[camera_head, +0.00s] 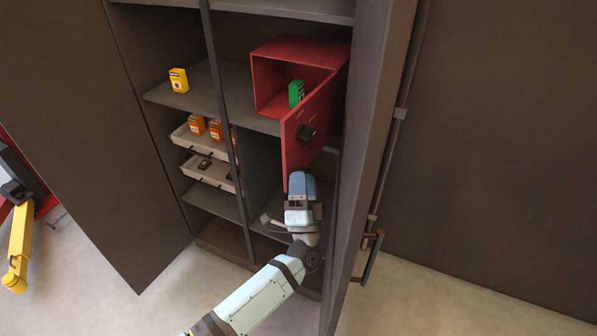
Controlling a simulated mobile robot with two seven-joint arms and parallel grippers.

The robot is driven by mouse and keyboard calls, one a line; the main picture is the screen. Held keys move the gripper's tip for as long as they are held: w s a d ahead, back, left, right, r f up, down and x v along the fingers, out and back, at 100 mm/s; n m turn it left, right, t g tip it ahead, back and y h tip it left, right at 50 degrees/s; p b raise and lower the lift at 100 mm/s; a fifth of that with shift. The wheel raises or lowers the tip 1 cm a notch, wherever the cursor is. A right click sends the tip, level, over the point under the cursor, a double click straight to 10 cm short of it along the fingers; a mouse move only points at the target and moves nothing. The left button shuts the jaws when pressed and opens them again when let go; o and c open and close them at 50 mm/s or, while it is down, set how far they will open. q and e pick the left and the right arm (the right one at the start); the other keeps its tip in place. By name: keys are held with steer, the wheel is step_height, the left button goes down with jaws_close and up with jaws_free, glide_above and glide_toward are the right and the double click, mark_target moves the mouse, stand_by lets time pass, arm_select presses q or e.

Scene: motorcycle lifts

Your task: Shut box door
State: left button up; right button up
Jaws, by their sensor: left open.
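The red box (275,55) sits on a cabinet shelf at upper centre. Its door (295,158) stands open, swung out toward me from the box's right side. A dark handle (306,133) is on the door face. A small green carton (296,93) shows inside the box. My left gripper (299,183) is open, just below the lower front corner of the door; whether it touches the door I cannot tell. My fingertips are hard to make out. My right gripper is not in view.
The cabinet's tall right door (365,150) stands open close beside my gripper, and its left door (90,130) is open too. A yellow carton (178,80) is on the left shelf. Trays (205,148) with orange cartons sit below. Floor in front is clear.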

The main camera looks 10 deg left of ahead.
arm_select(q)
steer(key=shift+w+r, duration=0.15)
steer(key=shift+r, duration=0.05)
jaws_close()
steer(key=shift+a, duration=0.1)
